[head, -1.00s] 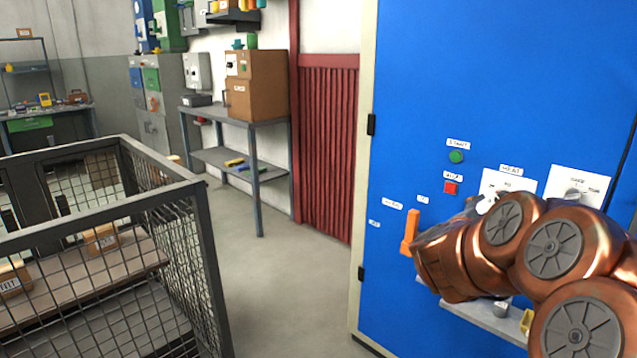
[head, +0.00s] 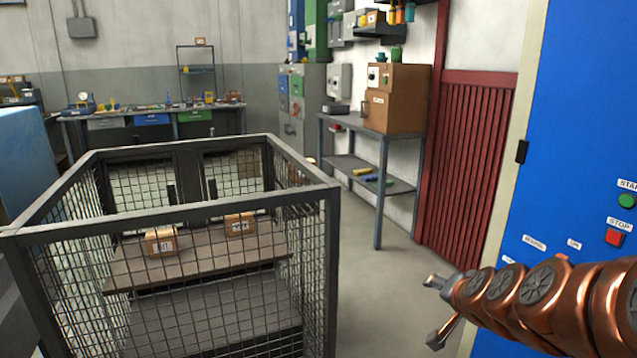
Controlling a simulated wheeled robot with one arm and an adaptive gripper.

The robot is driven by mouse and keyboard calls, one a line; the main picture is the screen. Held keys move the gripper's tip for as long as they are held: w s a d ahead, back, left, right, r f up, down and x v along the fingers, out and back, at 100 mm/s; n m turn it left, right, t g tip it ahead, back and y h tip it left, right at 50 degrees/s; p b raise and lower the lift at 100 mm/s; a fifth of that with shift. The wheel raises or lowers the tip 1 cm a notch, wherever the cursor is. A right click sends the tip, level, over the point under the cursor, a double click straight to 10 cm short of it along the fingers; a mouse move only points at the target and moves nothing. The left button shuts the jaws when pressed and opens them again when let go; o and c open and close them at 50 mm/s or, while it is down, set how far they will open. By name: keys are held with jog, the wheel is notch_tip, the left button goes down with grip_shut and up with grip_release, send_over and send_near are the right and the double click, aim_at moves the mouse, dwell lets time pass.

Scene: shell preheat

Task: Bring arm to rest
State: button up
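My copper arm reaches in from the right edge in the head view, in front of the blue cabinet. My gripper (head: 432,311) is at its left end, with two grey fingers spread apart and nothing between them. It hangs in the air between the mesh cage and the blue cabinet, and appears to touch neither.
A wire mesh cage (head: 330,205) with small cardboard boxes (head: 161,240) on its shelf stands at left. The blue cabinet (head: 570,120) with a green button and a red STOP button (head: 614,237) is at right. Clear floor (head: 385,280) lies between them, before a grey side table (head: 378,190).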

jog(key=s+a+f+n+g+y, duration=0.1)
jog(key=s+a+f+n+g, duration=0.25)
jog(key=s+a, duration=0.3)
jog(key=s+a+f+n+g+y, duration=0.25)
jog(key=s+a+f, duration=0.2)
jog(key=s, duration=0.35)
jog(key=s+d+n+g+h, duration=0.25)
jog(key=s+g, duration=0.45)
jog(key=s, duration=1.1)
notch_tip(320, 180, up, 23)
jog(key=s+a+p, duration=0.1)
jog(key=p, duration=2.1)
jog(key=shift+s+t, duration=0.15)
jog(key=shift+t, duration=0.15)
jog(key=shift+f, duration=0.1)
